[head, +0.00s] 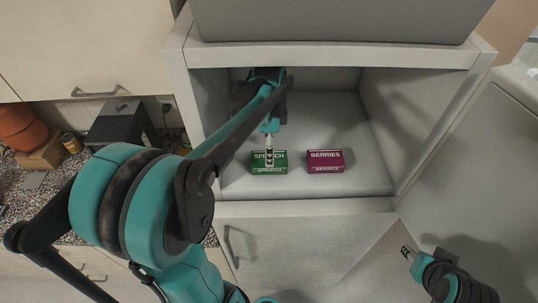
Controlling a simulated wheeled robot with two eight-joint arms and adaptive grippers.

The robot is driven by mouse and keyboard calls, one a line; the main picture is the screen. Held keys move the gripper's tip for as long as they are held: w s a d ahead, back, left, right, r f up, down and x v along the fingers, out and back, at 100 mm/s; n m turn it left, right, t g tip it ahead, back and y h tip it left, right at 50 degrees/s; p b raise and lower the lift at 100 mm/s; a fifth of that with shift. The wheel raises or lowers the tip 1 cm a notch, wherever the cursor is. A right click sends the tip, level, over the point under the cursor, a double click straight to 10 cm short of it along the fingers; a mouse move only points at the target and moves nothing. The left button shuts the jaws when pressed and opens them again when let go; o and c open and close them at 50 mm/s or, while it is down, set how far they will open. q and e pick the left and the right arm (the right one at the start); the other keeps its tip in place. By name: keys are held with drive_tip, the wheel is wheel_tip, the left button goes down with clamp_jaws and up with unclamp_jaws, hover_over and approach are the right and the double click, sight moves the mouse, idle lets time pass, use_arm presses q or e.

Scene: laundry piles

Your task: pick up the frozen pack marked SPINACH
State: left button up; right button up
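The green pack marked SPINACH (279,167) lies on the floor of the open white compartment (350,182). My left gripper (269,161) reaches in from above, and its fingertips overlap the pack's top and cover part of its lettering. I cannot tell whether the fingers touch the pack or how far apart they are. My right gripper (407,251) is at the lower right, outside the compartment and far from the pack. It is small in view, and its finger opening is unclear.
A dark red pack marked BERRIES (325,161) lies to the right of the green pack, with a gap between them. Compartment walls rise on both sides. An open door (480,160) stands at the right. A granite counter with a black box (113,123) is at the left.

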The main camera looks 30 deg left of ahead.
use_arm(q)
wheel_tip(320, 180, down, 6)
drive_tip(key=shift+w+r, duration=0.1)
drive_tip(key=shift+r, duration=0.05)
drive_tip(key=shift+c, duration=0.2)
drive_tip(key=c, duration=1.5)
